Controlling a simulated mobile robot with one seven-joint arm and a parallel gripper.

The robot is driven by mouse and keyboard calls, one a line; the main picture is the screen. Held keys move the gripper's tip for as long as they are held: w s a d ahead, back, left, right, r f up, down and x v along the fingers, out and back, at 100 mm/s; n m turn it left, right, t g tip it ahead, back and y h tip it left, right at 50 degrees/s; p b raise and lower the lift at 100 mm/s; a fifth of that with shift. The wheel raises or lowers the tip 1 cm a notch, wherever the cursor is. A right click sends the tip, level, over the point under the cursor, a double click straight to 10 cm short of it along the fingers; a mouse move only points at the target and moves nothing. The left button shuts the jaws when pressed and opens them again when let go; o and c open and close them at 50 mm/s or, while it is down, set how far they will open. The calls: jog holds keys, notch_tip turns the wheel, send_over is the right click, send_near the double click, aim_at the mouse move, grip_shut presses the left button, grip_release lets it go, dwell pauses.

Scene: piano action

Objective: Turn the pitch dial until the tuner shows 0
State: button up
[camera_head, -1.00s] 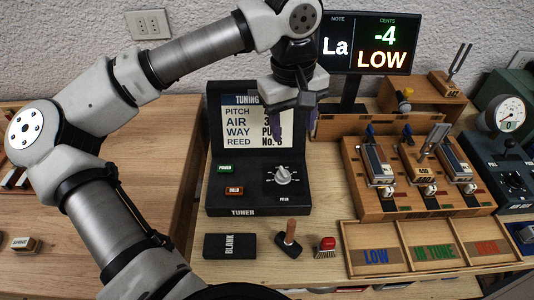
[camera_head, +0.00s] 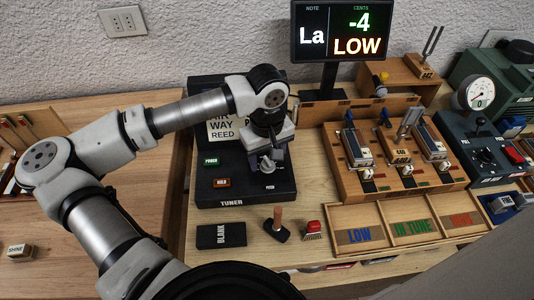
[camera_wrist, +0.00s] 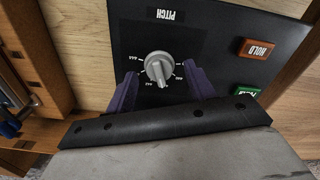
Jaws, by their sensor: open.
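The pitch dial (camera_wrist: 158,68) is a light grey knob with a pointer bar and a printed scale around it. It sits on the black tuner panel (camera_wrist: 205,30), below the PITCH label in the upside-down wrist view. My gripper (camera_wrist: 160,82) is open, with one purple finger on each side of the dial's near part; I cannot tell whether they touch it. In the head view my gripper (camera_head: 268,165) is low over the tuner (camera_head: 240,190) and partly hides the dial. The tuner display (camera_head: 343,32) reads La, -4 cents, LOW.
A green POWER button (camera_head: 210,159) and a red HOLD button (camera_head: 221,182) are left of the dial. A wooden reed rack (camera_head: 395,185) stands right.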

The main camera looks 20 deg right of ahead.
jog(key=shift+f, duration=0.1)
jog(key=c, duration=0.9)
jog(key=shift+f+b, duration=0.1)
jog(key=shift+b, duration=0.2)
jog(key=shift+c, duration=0.2)
